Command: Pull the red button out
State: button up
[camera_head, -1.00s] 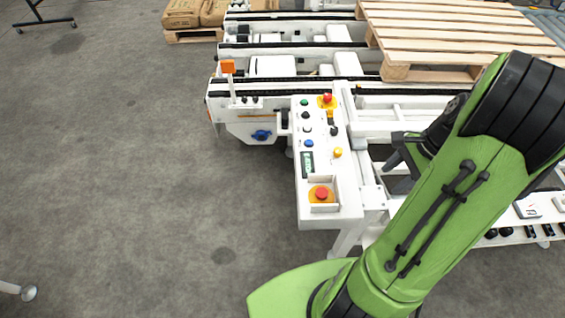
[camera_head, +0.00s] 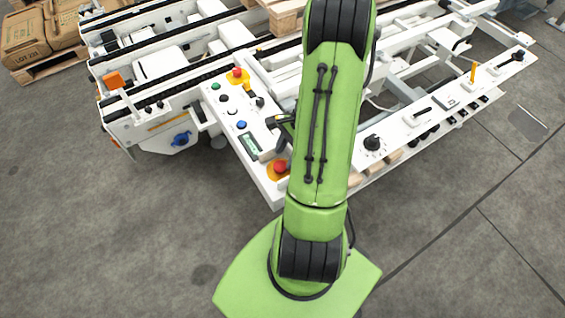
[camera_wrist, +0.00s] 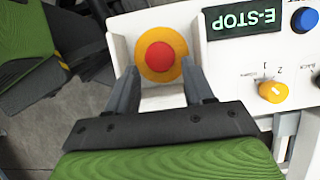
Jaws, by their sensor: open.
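The red button (camera_wrist: 159,57) sits on a round yellow-orange base inside a white guard at the end of the control panel. In the head view the red button (camera_head: 280,166) is at the near end of the panel, beside my arm. My gripper (camera_wrist: 162,68) is open, with one dark finger on each side of the button and base. The fingers hold nothing, and I cannot tell whether they touch the base. In the head view my green arm hides most of the gripper.
A green E-STOP display (camera_wrist: 243,20), a blue button (camera_wrist: 304,20) and a yellow selector knob (camera_wrist: 273,92) are right of the guard. A second red button (camera_head: 237,73) is at the panel's far end. A white shelf (camera_head: 425,110) with controls lies right of my arm.

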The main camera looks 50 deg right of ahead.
aim_at(281, 165)
jog(key=x, duration=0.3)
jog(key=shift+f, duration=0.2)
jog(key=shift+c, duration=0.3)
